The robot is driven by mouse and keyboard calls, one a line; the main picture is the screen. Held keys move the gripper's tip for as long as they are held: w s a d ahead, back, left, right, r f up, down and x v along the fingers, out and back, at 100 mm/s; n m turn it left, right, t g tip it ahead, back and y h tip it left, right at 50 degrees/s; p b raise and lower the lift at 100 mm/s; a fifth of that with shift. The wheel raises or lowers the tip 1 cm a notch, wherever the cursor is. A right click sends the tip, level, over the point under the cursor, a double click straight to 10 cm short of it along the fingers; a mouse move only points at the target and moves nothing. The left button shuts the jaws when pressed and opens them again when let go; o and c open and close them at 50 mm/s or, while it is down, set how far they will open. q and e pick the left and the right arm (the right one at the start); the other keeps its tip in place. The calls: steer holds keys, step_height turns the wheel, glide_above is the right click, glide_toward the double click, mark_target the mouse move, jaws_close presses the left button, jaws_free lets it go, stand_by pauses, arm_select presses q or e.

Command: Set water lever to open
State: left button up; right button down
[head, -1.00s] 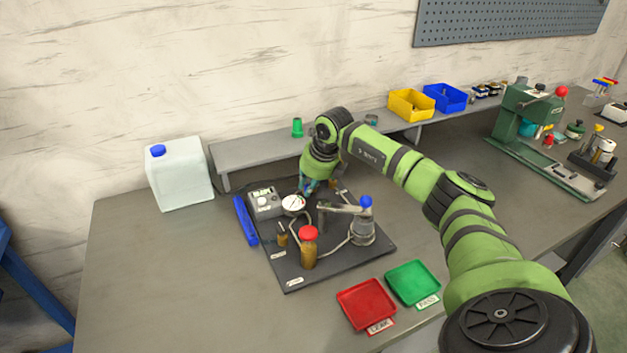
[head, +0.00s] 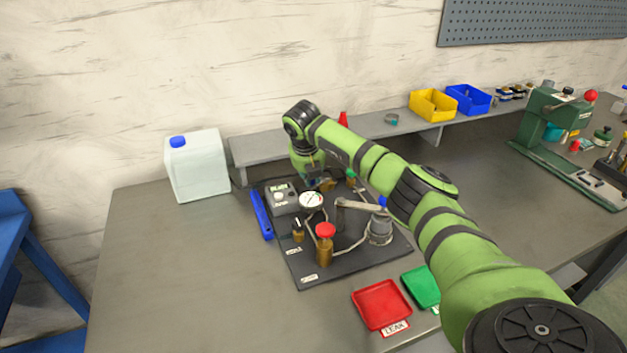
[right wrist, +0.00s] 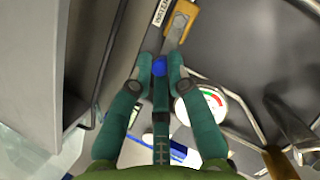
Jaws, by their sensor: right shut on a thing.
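The water lever shows in the right wrist view as a flat metal handle (right wrist: 178,28) on a brass valve body (right wrist: 186,12), beside a label that seems to read WATER (right wrist: 160,12). A blue tip (right wrist: 159,68) lies between the fingertips of my right gripper (right wrist: 160,72), which is shut on it. In the head view my right gripper (head: 314,179) is low at the back of the black board (head: 290,246), behind the dial gauge (head: 311,200). The brass valve (head: 328,184) is just right of it, partly hidden. I cannot tell the lever's exact angle. My left gripper is out of view.
The board also bears a grey meter box (head: 282,196), a red-capped brass part (head: 325,245) and a metal arm over a cylinder (head: 379,230). A grey shelf (head: 262,150) runs close behind. Red (head: 381,304) and green (head: 422,287) trays lie in front.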

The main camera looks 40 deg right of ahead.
steer(key=shift+w+d+r+m+g+h+b, duration=0.25)
steer(key=shift+d+m+g+h+b, duration=0.1)
steer(key=shift+m, duration=0.65)
steer(key=c, duration=1.2)
jaws_free()
steer(key=shift+c, duration=0.2)
steer(key=shift+d+f, duration=0.1)
steer(key=shift+f, duration=0.05)
steer(key=shift+a+r, duration=0.25)
steer(key=shift+r, duration=0.05)
steer(key=v, duration=1.1)
steer(key=shift+r, duration=0.2)
